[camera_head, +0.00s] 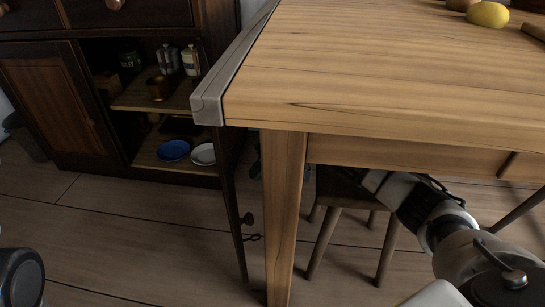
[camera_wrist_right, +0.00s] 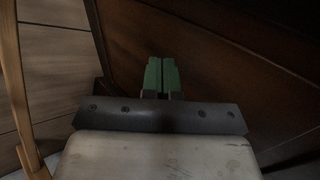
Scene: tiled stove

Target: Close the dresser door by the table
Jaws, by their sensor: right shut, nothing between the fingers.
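The dark wooden dresser (camera_head: 60,30) stands at the left in the head view. Its right door (camera_head: 229,190) is swung open, seen almost edge-on just left of the table leg, with a dark knob (camera_head: 246,219). The table (camera_head: 400,75) hides part of the door. My right arm reaches under the tabletop, and its fingers are hidden there. In the right wrist view my right gripper (camera_wrist_right: 161,62) has its green fingers shut and empty, facing a dark brown panel (camera_wrist_right: 230,60) that looks like the door. I cannot tell whether they touch. My left gripper is not in view.
A stool (camera_head: 340,195) stands under the table, close to my right arm. The table leg (camera_head: 281,210) is beside the door. A blue plate (camera_head: 173,150), a white plate (camera_head: 203,154) and jars sit inside the dresser. Floor before the dresser is clear.

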